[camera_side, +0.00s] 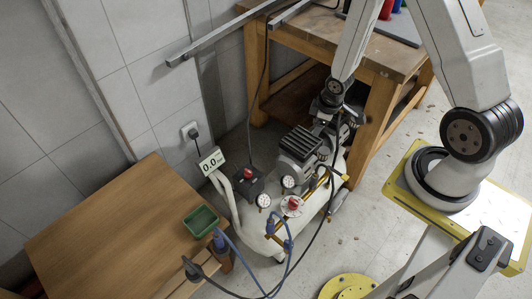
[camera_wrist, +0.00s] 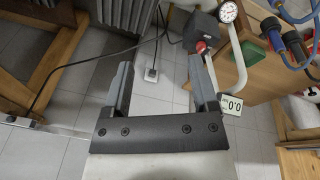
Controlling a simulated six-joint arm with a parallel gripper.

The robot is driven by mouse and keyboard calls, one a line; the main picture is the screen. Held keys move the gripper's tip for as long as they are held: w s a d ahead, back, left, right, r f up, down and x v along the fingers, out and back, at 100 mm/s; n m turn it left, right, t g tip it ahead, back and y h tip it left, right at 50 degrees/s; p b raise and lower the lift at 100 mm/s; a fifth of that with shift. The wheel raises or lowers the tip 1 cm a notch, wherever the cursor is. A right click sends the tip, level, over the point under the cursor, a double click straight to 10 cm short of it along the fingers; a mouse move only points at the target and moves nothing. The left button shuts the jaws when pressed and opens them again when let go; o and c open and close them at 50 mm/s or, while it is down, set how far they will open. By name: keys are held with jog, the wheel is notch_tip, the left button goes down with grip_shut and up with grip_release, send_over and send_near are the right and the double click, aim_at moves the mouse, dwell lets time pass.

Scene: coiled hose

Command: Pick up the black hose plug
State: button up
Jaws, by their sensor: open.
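The black hose plug (camera_side: 192,270) sits at the front right edge of the wooden table in the camera_side view, with a black hose running from it. In the camera_wrist view a black plug (camera_wrist: 296,48) shows at the right, between blue plugs. My gripper (camera_wrist: 160,64) is open, with nothing between its fingers. In the camera_side view it is a dark shape above the compressor (camera_side: 298,150), well to the right of the plug and apart from it; its fingertips are hard to make out there.
A green tray (camera_side: 201,221) stands on the wooden table (camera_side: 110,230), with a blue plug (camera_side: 219,240) at the edge beside it. A display (camera_side: 211,161) and gauges rise near the compressor. Hoses loop across the front. A wooden workbench (camera_side: 375,125) stands behind.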

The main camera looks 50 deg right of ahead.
notch_tip(320, 180, down, 8)
jog(key=s+d+n+y, duration=0.1)
jog(key=s+d+n, duration=0.1)
jog(key=y, duration=0.1)
send_near(316, 177)
jog(key=f+t, duration=0.1)
jog(key=f, duration=0.1)
jog(key=f+m+t, duration=0.1)
jog(key=t, duration=0.1)
jog(key=f+t+y, duration=0.1)
jog(key=f, duration=0.1)
jog(key=shift+s+a+f+m+t, duration=0.2)
jog(key=shift+s+f+m+t, duration=0.05)
jog(key=shift+f+m+t, duration=0.75)
jog(key=shift+m+t, duration=0.1)
jog(key=shift+t, duration=0.1)
jog(key=shift+s+a+f+m+t+h, duration=0.1)
jog(key=shift+s+f+m+t+h, duration=0.1)
jog(key=shift+s+m+t+h, duration=0.4)
jog(key=shift+s+a+f+m+t+h, duration=0.1)
jog(key=shift+s+f+m+t+h, duration=0.15)
jog(key=shift+m+t, duration=0.65)
jog(key=shift+s+a+f+m+t+h, duration=0.1)
jog(key=shift+s+f+m+t+h, duration=0.1)
jog(key=shift+s+m+t+h, duration=0.5)
jog(key=shift+w+y, duration=0.25)
jog(key=shift+w, duration=0.2)
jog(key=shift+x, duration=1.25)
